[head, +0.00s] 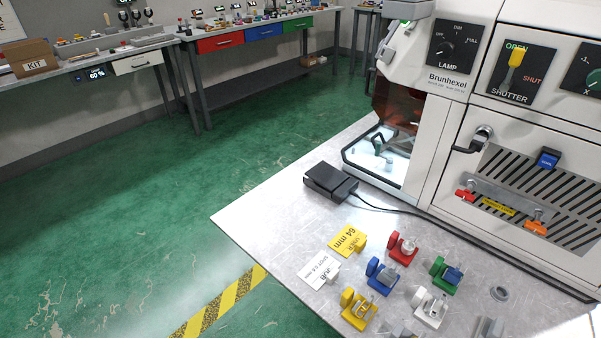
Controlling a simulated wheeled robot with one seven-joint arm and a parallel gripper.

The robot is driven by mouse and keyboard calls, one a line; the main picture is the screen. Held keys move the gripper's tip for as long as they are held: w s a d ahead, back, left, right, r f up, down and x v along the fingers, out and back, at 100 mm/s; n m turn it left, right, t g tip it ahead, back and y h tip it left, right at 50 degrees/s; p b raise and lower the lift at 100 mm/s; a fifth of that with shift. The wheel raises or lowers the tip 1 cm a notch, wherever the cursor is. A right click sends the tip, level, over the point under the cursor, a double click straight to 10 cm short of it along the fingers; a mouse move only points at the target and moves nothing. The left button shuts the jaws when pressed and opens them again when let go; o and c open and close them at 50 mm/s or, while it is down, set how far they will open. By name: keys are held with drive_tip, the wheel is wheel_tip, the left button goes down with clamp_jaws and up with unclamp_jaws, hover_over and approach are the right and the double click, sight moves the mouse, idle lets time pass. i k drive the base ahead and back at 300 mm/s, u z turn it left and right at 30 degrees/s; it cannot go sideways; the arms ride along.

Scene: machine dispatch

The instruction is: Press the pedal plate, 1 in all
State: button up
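The pedal is a small black box with a flat black plate (331,177) on top. It sits on the grey metal tabletop, left of the white Brunhexel machine (447,110). The plate looks slightly tilted over its base, and nothing rests on it. A black cable (395,211) runs from the pedal to the right along the machine's front. I cannot make out my gripper anywhere in the head view.
Yellow (348,240) and white (319,269) labels lie nearer than the pedal. Several coloured clamp-like fixtures (382,277) stand on the table's near part. The machine carries a yellow shutter lever (515,60) and a lamp knob (443,48). The tabletop left of the pedal is clear.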

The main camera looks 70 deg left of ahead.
sight(325, 175)
drive_tip(key=u, duration=2.05)
